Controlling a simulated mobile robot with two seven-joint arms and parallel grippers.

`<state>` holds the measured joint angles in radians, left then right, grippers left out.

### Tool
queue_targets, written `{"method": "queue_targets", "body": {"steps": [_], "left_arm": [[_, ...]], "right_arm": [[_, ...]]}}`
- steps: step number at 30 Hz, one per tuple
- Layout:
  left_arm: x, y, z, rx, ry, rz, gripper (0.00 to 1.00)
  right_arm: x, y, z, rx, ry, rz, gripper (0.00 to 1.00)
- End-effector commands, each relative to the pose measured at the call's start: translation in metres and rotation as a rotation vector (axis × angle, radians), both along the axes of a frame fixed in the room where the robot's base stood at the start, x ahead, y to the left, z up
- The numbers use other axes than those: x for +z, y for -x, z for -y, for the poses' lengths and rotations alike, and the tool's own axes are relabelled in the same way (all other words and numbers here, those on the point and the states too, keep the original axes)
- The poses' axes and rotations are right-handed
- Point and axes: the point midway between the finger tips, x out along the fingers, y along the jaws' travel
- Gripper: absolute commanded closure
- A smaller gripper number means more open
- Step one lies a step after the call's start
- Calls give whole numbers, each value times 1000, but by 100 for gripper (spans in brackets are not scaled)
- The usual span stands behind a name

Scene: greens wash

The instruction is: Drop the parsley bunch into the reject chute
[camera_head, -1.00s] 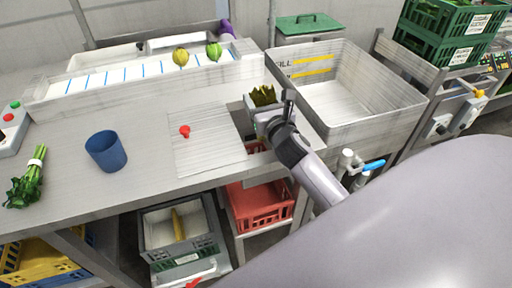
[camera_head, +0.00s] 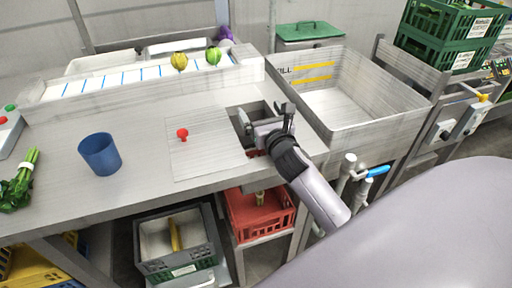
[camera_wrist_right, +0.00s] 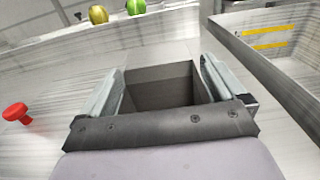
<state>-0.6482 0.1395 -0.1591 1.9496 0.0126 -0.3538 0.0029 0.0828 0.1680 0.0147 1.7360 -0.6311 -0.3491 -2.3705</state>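The reject chute (camera_head: 256,106) is a square opening in the worktop; the right wrist view shows its grey inner walls (camera_wrist_right: 165,82). My right gripper (camera_head: 265,118) is over the opening, with its two fingers (camera_wrist_right: 163,78) spread apart and nothing between them. A small yellow-green piece (camera_head: 259,198) shows in the red crate (camera_head: 262,222) under the worktop, probably the parsley bunch; most of it is hidden. Another green leafy bunch with a white band (camera_head: 18,182) lies at the worktop's left edge. My left gripper is not in view.
A blue cup (camera_head: 100,154) and a red knob (camera_head: 182,134) are on the worktop (camera_head: 150,195). A deep sink (camera_head: 385,128) is right of the chute. A trough (camera_head: 150,86) with two round vegetables on its rim runs along the back.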

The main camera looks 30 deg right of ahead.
Motion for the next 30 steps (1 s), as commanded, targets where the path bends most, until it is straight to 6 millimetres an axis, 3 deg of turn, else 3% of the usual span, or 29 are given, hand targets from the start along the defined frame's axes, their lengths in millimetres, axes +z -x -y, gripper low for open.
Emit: {"method": "queue_targets", "body": {"steps": [5, 10, 24, 30], "left_arm": [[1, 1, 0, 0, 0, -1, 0], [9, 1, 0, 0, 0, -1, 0], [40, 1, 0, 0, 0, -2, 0], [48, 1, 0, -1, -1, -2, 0]], "right_arm": [[2, 0, 0, 0, 1, 0, 3], [24, 0, 1, 1, 3, 3, 3], [138, 0, 0, 1, 5, 6, 3], [177, 0, 0, 0, 4, 3, 3]]}}
